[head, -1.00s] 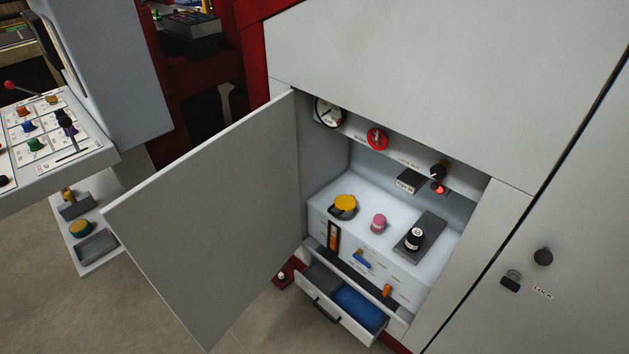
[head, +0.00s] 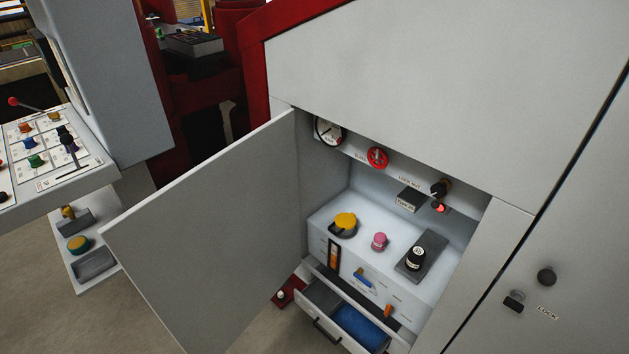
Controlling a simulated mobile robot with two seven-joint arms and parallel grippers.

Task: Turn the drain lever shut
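An open cabinet shows in the head view, with a white tank-like box (head: 400,279) inside it. On the box's front face are a blue lever (head: 363,279), lying slightly tilted, and a small orange handle (head: 388,311) lower to its right. The labels beside them are too small to read, so I cannot tell which one is the drain lever. An orange-framed sight gauge (head: 333,254) is to the left of the blue lever. Neither of my grippers is in view.
The cabinet door (head: 210,235) stands open to the left. A drawer (head: 330,327) sticks out below the box. A yellow cap (head: 345,222), pink knob (head: 380,241) and black bottle (head: 415,258) are on top. A red valve knob (head: 377,157) and a dial gauge (head: 328,131) are above.

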